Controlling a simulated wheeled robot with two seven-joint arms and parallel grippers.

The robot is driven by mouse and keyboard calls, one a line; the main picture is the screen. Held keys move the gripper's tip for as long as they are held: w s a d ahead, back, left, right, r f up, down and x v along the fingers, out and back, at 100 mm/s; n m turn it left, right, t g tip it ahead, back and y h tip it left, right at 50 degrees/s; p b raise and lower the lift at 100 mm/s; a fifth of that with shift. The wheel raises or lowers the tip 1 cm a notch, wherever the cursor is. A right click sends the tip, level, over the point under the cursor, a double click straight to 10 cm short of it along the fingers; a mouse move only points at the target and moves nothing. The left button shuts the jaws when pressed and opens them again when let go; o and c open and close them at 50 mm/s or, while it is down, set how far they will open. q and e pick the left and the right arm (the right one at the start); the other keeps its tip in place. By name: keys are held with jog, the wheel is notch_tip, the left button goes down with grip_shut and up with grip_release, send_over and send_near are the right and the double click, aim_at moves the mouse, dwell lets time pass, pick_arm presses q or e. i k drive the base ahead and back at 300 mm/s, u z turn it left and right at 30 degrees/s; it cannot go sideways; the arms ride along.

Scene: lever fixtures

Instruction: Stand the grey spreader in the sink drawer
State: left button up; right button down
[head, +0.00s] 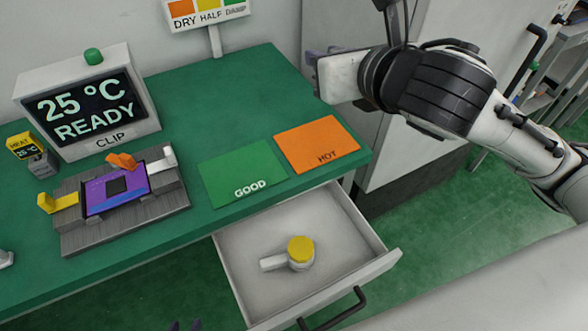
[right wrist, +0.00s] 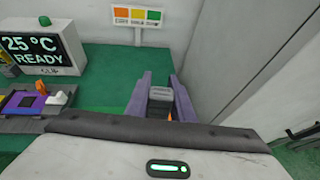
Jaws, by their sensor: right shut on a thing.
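My right gripper (head: 314,62) is raised beyond the right back corner of the green table. In the right wrist view its purple fingers (right wrist: 160,105) are shut on a small grey block (right wrist: 160,93), which appears to be the grey spreader. In the head view the gripper's body mostly hides it. The drawer (head: 240,285) under the table front is pulled open. A grey piece with a round yellow top (head: 300,249) lies in it, with bare floor around it.
A green GOOD mat (head: 240,172) and an orange HOT mat (head: 316,144) lie above the drawer. A clip fixture (head: 120,200) with a purple board stands left, before a display (head: 85,105) reading 25 °C READY. A sign (head: 205,10) and a grey cabinet (head: 400,165) stand behind.

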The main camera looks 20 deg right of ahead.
aim_at(330, 230)
jog(key=k, duration=0.4)
jog(key=u, duration=2.1)
jog(key=i, duration=1.3)
jog(key=z, duration=3.7)
jog(key=i, duration=0.5)
